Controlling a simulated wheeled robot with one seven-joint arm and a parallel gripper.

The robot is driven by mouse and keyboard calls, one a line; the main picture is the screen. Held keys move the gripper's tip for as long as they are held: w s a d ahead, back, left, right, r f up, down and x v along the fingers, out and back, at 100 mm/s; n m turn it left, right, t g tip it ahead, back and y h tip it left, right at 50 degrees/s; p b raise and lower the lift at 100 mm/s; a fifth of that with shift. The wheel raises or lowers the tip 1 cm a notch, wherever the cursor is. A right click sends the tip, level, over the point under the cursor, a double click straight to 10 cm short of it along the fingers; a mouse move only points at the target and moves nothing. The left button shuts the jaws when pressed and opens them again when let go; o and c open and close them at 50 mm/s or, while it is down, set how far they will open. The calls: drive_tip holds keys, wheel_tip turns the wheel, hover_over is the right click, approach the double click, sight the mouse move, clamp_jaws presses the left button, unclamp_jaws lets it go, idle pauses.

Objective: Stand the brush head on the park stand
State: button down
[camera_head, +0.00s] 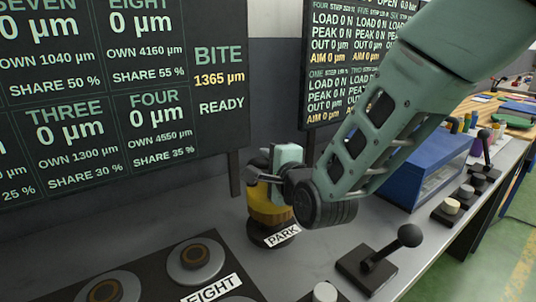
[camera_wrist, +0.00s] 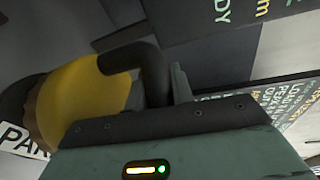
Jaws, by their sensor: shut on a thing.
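The brush head (camera_head: 268,204) is a yellow, rounded body with a dark handle. It is at or on the dark round park stand (camera_head: 257,236), which carries a white PARK label. My gripper (camera_head: 266,182) is shut on the brush head's dark handle, and my arm partly hides the right side. In the wrist view the yellow brush head (camera_wrist: 85,95) has a black bent handle (camera_wrist: 150,68) running into my gripper. A brown band shows at its lower edge, beside the dark stand (camera_wrist: 18,100). I cannot tell whether its full weight rests on the stand.
Dark screens (camera_head: 120,90) stand behind the bench. Round pads, one labelled EIGHT (camera_head: 212,288), lie at the front left. A black lever (camera_head: 375,262) stands at the front right, and a blue box (camera_head: 425,165) is behind it. Bare grey bench lies between the stand and the lever.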

drive_tip(key=shift+f, duration=1.5)
drive_tip(key=shift+f, duration=0.15)
drive_tip(key=c, duration=1.2)
unclamp_jaws()
drive_tip(key=shift+f, duration=0.1)
drive_tip(key=shift+r, duration=0.2)
drive_tip(key=b+v, duration=0.7)
drive_tip(key=v, duration=0.5)
